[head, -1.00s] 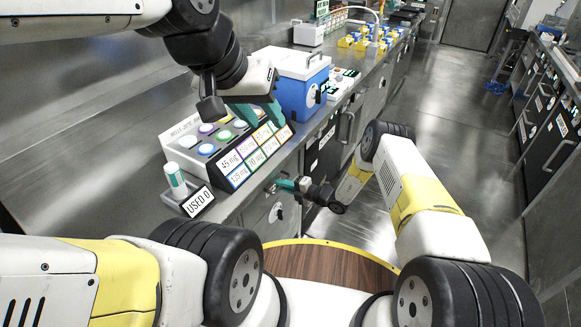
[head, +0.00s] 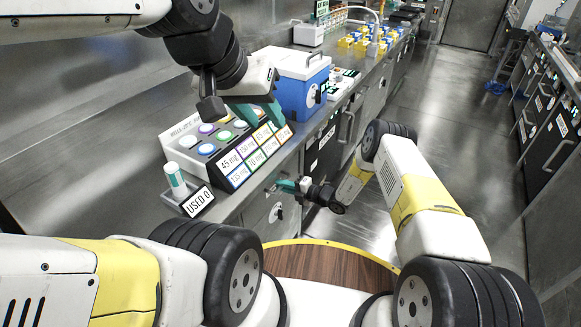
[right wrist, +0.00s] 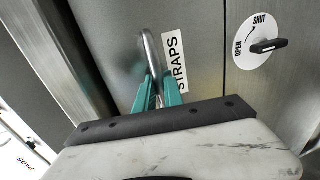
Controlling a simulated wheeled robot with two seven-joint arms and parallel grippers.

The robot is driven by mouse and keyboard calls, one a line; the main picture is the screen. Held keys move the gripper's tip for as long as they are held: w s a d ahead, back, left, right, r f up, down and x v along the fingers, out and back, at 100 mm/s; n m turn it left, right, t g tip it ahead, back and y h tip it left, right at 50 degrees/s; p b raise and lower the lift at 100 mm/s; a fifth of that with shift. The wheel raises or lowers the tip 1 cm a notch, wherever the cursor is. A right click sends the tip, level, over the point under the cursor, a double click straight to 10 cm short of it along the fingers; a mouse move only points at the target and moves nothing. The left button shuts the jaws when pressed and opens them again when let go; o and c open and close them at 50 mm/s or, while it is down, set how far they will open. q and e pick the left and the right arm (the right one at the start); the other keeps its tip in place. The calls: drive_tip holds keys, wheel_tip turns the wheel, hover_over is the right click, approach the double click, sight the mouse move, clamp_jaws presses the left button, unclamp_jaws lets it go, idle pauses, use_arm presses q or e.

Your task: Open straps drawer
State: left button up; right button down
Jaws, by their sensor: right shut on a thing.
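The straps drawer (right wrist: 205,85) is a grey metal front with a white STRAPS label (right wrist: 174,62) in the right wrist view. Its bar handle (right wrist: 148,48) is between the teal fingers of my right gripper (right wrist: 157,88), which is shut on it. In the head view my right gripper (head: 285,186) is at the cabinet front below the counter edge. I see no clear gap at the drawer's edges. A round OPEN/SHUT dial (right wrist: 250,30) with a dark lever is right of the label. My left gripper (head: 262,118) is open and empty above the button panel.
A sloped panel with coloured buttons and dose labels (head: 225,150) stands on the counter. A USED tray (head: 197,203) holding a small vial is at its near end. A blue and white cooler (head: 298,90) stands behind. The floor aisle (head: 450,110) on the right is clear.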

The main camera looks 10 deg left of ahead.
drive_tip(key=f+v, duration=0.3)
drive_tip(key=v, duration=1.2)
drive_tip(key=d+f+v, duration=0.1)
drive_tip(key=f+v, duration=0.2)
drive_tip(key=v, duration=1.2)
drive_tip(key=shift+s+d+f, duration=0.2)
drive_tip(key=shift+s+d, duration=0.05)
drive_tip(key=shift+d, duration=0.2)
drive_tip(key=c, duration=1.5)
unclamp_jaws()
drive_tip(key=shift+o, duration=0.2)
drive_tip(key=v, duration=0.7)
drive_tip(key=shift+d, duration=0.4)
drive_tip(key=shift+s+r, duration=0.1)
drive_tip(key=shift+r, duration=0.05)
